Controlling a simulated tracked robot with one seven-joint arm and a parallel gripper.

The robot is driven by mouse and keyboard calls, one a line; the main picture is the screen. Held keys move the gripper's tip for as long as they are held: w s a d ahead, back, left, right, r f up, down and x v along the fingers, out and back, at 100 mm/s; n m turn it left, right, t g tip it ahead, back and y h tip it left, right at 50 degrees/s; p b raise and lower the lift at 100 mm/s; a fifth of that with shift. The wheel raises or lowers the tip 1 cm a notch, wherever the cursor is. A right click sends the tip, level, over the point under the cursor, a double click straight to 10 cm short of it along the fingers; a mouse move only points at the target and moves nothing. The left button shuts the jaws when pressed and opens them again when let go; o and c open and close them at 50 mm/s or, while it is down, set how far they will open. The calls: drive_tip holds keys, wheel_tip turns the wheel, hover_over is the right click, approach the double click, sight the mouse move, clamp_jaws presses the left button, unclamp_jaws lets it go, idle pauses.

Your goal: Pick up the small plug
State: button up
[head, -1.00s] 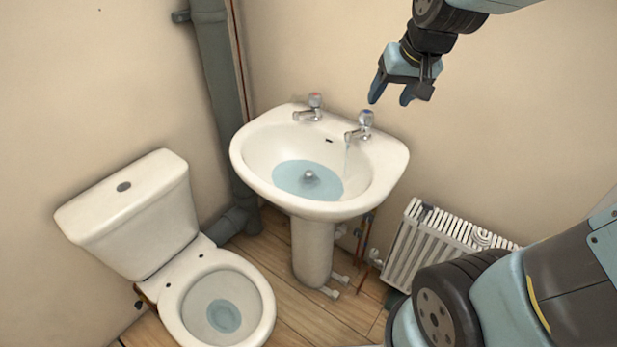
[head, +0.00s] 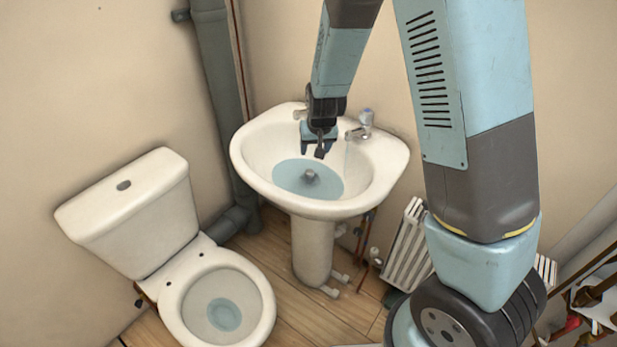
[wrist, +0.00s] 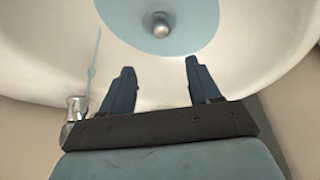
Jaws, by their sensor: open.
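The small plug (head: 310,176) is a grey, round-topped piece at the bottom of the white basin (head: 384,180), in a pool of bluish water (head: 290,181). In the wrist view the plug (wrist: 161,27) shows at the top, beyond my fingertips and roughly midway between them. My gripper (head: 319,153) points down over the back part of the basin, above and behind the plug. Its two dark fingers (wrist: 158,70) are apart with nothing between them.
The right tap (head: 362,126) stands on the basin's back rim, close to my gripper; a thin water stream falls from it. The left tap (head: 299,114) is mostly hidden by my gripper. A toilet (head: 128,215) stands left and a radiator (head: 405,247) right.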

sight(310, 171)
drive_tip(key=x, duration=1.1)
drive_tip(key=shift+s+a+f, duration=0.15)
drive_tip(key=shift+s+a, duration=0.05)
drive_tip(key=shift+a, duration=0.15)
drive_tip(key=shift+w+x, duration=0.2)
drive_tip(key=shift+x, duration=2.45)
drive_tip(key=shift+d, duration=0.2)
drive_tip(key=c, duration=1)
